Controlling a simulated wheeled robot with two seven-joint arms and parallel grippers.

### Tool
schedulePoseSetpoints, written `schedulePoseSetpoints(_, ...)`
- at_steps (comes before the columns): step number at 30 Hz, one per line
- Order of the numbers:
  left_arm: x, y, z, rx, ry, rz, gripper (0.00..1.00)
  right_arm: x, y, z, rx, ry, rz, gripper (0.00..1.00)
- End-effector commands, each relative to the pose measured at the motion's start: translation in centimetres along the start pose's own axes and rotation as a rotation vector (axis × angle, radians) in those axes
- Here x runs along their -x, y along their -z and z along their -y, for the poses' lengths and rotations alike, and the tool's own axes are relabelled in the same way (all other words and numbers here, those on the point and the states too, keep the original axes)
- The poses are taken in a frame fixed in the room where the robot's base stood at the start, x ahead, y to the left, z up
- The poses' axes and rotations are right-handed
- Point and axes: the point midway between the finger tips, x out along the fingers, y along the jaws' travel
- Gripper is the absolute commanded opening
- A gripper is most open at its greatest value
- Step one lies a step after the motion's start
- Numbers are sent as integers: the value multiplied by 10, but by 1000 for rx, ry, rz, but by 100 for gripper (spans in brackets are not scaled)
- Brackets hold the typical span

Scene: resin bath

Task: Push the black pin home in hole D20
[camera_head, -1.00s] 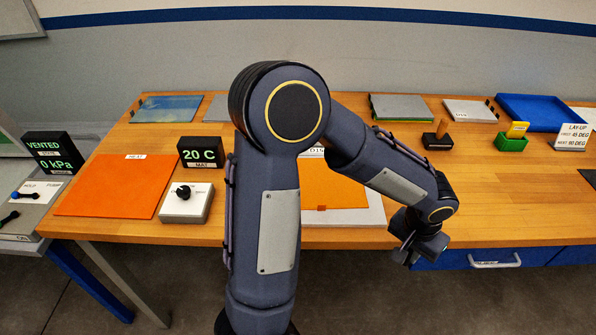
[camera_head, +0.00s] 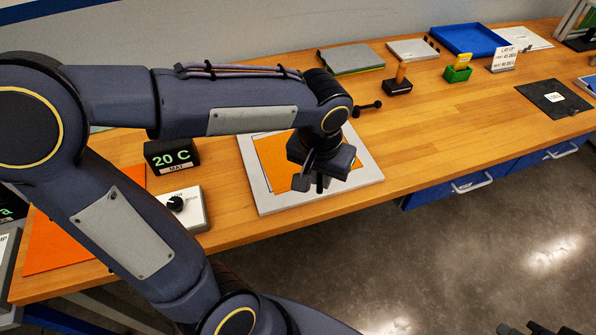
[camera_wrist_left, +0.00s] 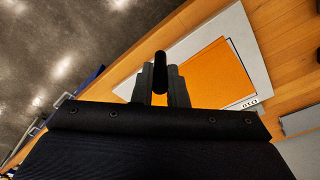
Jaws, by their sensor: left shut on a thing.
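My left gripper (camera_head: 318,180) is over the orange sheet, which lies on a pale grey plate (camera_head: 262,202) at the bench's front. In the left wrist view its two fingers (camera_wrist_left: 160,88) are shut on a black pin (camera_wrist_left: 161,66), with the pin's rounded end showing between them. The orange sheet (camera_wrist_left: 215,75) lies beyond the fingers in that view. Hole D20 cannot be made out, and I cannot tell whether the pin touches the plate. Part of my right gripper (camera_head: 540,328) shows at the bottom right edge, cut off.
The 20 C display (camera_head: 172,155) and a white knob box (camera_head: 185,207) stand left of the plate. A small black handle-like piece (camera_head: 368,107) lies behind it. A black block (camera_head: 397,87), green holder (camera_head: 458,74) and blue tray (camera_head: 466,41) stand further back.

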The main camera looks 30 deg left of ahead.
Motion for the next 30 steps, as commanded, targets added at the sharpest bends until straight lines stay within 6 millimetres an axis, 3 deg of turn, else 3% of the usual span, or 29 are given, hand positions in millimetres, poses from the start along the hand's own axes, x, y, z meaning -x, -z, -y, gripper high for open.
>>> schedulePoseSetpoints(3, -14, 13, 27, 7, 3, 6, 0, 7, 4, 3, 0, 0, 0, 0)
schedulePoseSetpoints(10, -57, 23, 52, 1, 1, 5, 0, 9, 4, 4, 0, 0, 0, 0)
schedulePoseSetpoints(17, -74, 28, 63, -1, 1, 3, 0, 10, 5, 5, 0, 0, 0, 0)
schedulePoseSetpoints(24, -106, 25, 66, -3, 1, 3, 0, 9, 4, 4, 0, 0, 0, 0)
schedulePoseSetpoints(30, -108, 26, 65, -2, 0, -1, 0, 9, 4, 4, 0, 0, 0, 0)
